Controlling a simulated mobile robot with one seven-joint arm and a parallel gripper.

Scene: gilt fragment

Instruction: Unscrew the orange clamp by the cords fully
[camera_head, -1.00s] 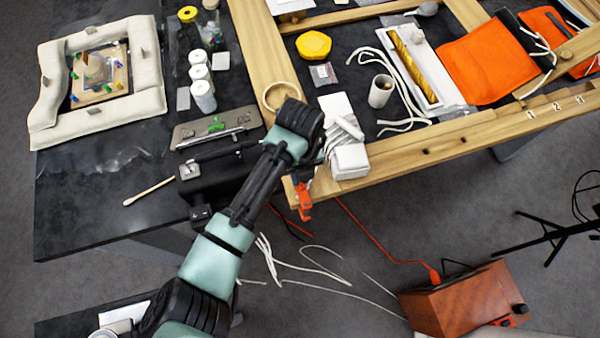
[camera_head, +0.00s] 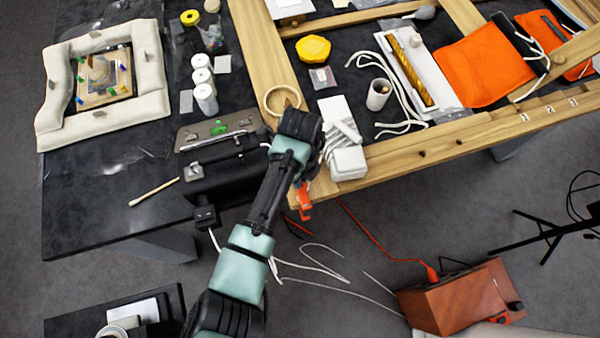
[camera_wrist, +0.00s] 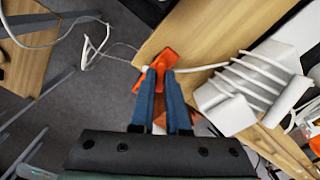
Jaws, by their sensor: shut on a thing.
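The orange clamp (camera_head: 304,202) is on the near edge of the wooden frame, below the wrapped white cords. In the wrist view, the orange clamp (camera_wrist: 168,58) shows at the tips of my gripper (camera_wrist: 163,78). The blue fingers are close together with orange between and just beyond them. In the head view my forearm and wrist hide most of the gripper. The cords (camera_wrist: 247,82) are wound around a white block (camera_wrist: 225,108), to the right of the fingers in the wrist view.
The wooden frame (camera_head: 430,150) lies on the dark table. A black case (camera_head: 225,172) stands left of my arm. A reddish wooden box (camera_head: 460,297) with an orange cable (camera_head: 375,243) is on the floor side. Loose white cords (camera_head: 310,268) hang below the table edge.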

